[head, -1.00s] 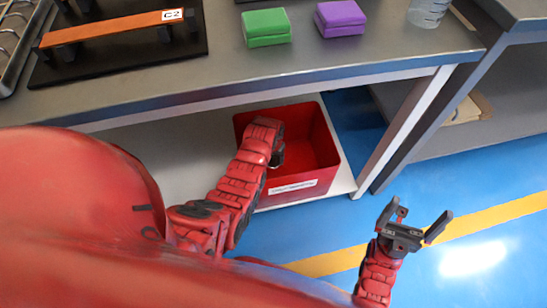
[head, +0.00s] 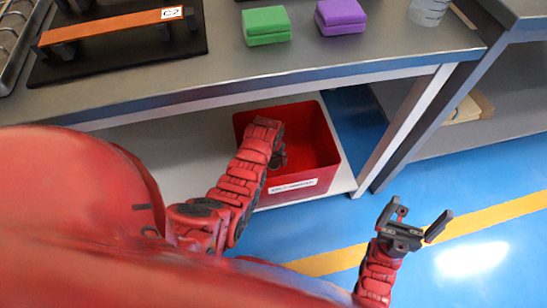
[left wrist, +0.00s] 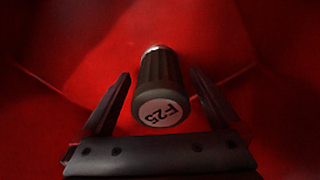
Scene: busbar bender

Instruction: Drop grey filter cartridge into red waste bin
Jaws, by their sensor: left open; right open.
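The grey filter cartridge (left wrist: 158,85) is a ribbed dark cylinder with a white end label reading F-25. In the left wrist view it lies between and beyond the parted fingers of my left gripper (left wrist: 160,74), with a visible gap on each side. Red bin walls surround it; whether it rests on the bottom is unclear. In the head view my left gripper (head: 278,157) reaches down inside the red waste bin (head: 318,186), mostly hidden by my arm. My right gripper (head: 417,222) is open and empty above the blue floor.
The bin stands on a shelf under a grey workbench (head: 330,60). A green box (head: 267,26), a purple box (head: 340,17) and a clear beaker (head: 429,10) stand on top. A table leg (head: 402,132) is right of the bin. Floor is free at the right.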

